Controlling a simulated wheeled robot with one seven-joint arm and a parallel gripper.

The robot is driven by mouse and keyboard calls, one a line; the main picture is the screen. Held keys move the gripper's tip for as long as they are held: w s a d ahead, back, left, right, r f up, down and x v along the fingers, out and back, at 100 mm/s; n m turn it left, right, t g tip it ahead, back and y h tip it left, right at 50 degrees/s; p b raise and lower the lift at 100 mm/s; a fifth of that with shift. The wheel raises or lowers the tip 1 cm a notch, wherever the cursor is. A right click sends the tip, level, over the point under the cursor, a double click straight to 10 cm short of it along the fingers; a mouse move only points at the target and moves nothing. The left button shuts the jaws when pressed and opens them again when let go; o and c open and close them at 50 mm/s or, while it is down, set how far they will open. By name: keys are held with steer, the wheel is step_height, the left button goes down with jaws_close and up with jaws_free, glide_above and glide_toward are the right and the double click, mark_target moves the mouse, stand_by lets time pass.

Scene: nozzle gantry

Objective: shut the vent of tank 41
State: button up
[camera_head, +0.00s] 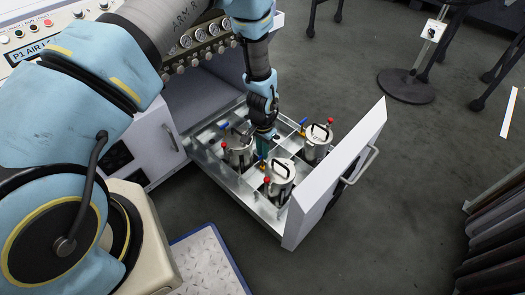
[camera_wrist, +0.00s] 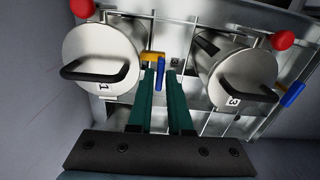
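Three steel tanks with black handles stand in the open drawer in the head view: a left one (camera_head: 239,152), a front one (camera_head: 279,180) and a right one (camera_head: 317,143). My gripper (camera_head: 264,134) points down among them. In the wrist view, its green fingers (camera_wrist: 161,78) are apart. A blue lever (camera_wrist: 160,73) on a brass valve (camera_wrist: 152,57) shows between the fingertips; contact is unclear. A tank stands on each side, left (camera_wrist: 103,55) and right (camera_wrist: 240,75). Their labels are too small to read surely, so I cannot tell which is tank 41.
Red knobs (camera_wrist: 283,40) and another blue lever (camera_wrist: 292,95) sit beside the tanks. The drawer's front panel (camera_head: 340,175) stands to the right. A gauge panel (camera_head: 205,40) is above the drawer. Open floor (camera_head: 420,150) lies beyond.

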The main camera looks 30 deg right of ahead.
steer(key=o, duration=0.3)
step_height(320, 180, up, 11)
steer(key=shift+f+p, duration=0.1)
steer(key=shift+p, duration=0.35)
stand_by(0.5)
